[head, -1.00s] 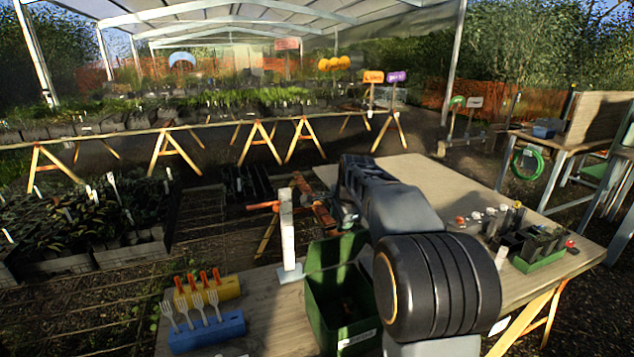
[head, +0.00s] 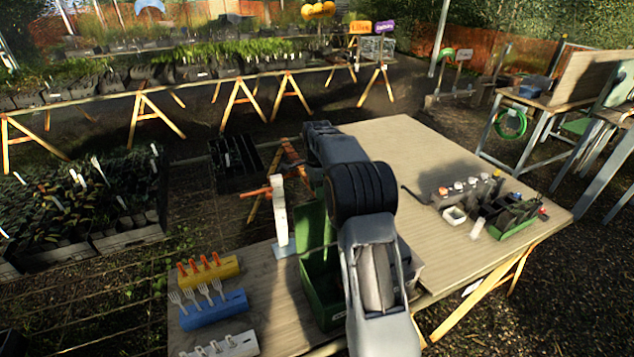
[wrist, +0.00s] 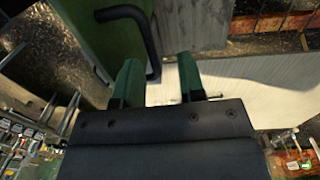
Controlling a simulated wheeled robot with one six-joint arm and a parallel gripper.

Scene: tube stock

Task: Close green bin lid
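The green bin (head: 318,290) stands on the near part of the wooden table, partly hidden behind my arm in the head view. Its green lid (head: 311,232) stands raised at the bin's back. In the wrist view, a green panel (wrist: 105,45), apparently the lid, carries a black bent handle (wrist: 150,38). My gripper (wrist: 160,78) has two green fingers spread apart, with nothing clearly held. The handle's lower end shows near the left finger, between the fingers in the picture; I cannot tell whether they touch. The gripper's fingertips are hidden in the head view.
A pale upright post (head: 280,212) with an orange-brown arm stands just left of the lid. Blue (head: 213,309) and yellow (head: 210,270) tool holders sit left of the bin. Pots and a green tray (head: 515,229) are at the right. The table's middle is clear.

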